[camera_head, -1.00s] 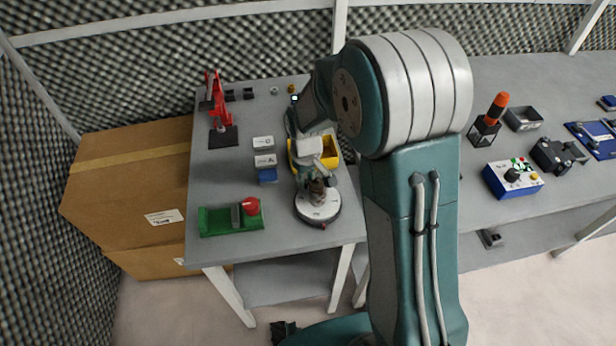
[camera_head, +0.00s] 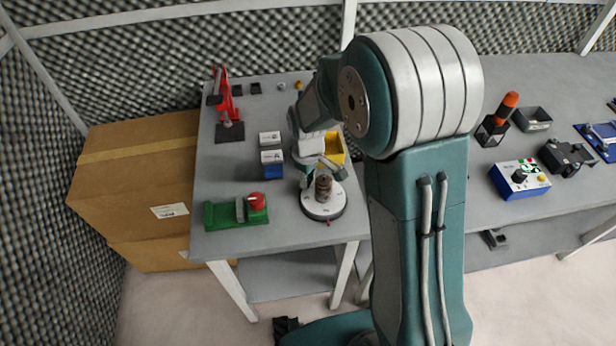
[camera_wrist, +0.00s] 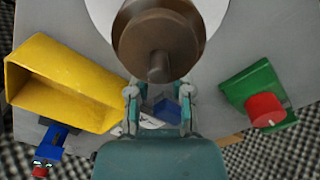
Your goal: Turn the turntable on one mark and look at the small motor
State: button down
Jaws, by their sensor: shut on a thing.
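The turntable (camera_head: 310,208) is a round white-topped disc near the front edge of the table, with a small red mark low on its rim. The small motor (camera_head: 323,188), brown and cylindrical, stands upright on it. In the wrist view the small motor (camera_wrist: 150,32) is seen end-on, its short shaft pointing at the camera. The pale disc of the turntable (camera_wrist: 98,12) shows behind it. In the head view my gripper (camera_head: 328,170) is just above and behind the motor.
A yellow bin (camera_head: 336,146) stands behind the turntable. A green block with a red knob (camera_head: 228,215) is to the left. White-topped boxes (camera_head: 270,138) and a blue bin (camera_head: 272,172) stand between. A red stand (camera_head: 226,95) is at the back left.

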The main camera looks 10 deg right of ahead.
dwell(0.3)
jog(key=c, duration=0.5)
grip_release()
jog(key=shift+c, duration=0.2)
notch_tip(320, 180, up, 12)
jog(key=shift+w, duration=0.1)
jog(key=s+d+r+m+t, duration=0.2)
jog(key=s+d+r+m, duration=0.1)
jog(key=s, duration=0.7)
jog(key=s+d+r+m+t, duration=0.3)
jog(key=s+r+m, duration=0.3)
jog(key=s, duration=0.5)
jog(key=shift+d+r+t, duration=0.3)
jog(key=shift+d+r, duration=0.3)
jog(key=shift+r, duration=0.25)
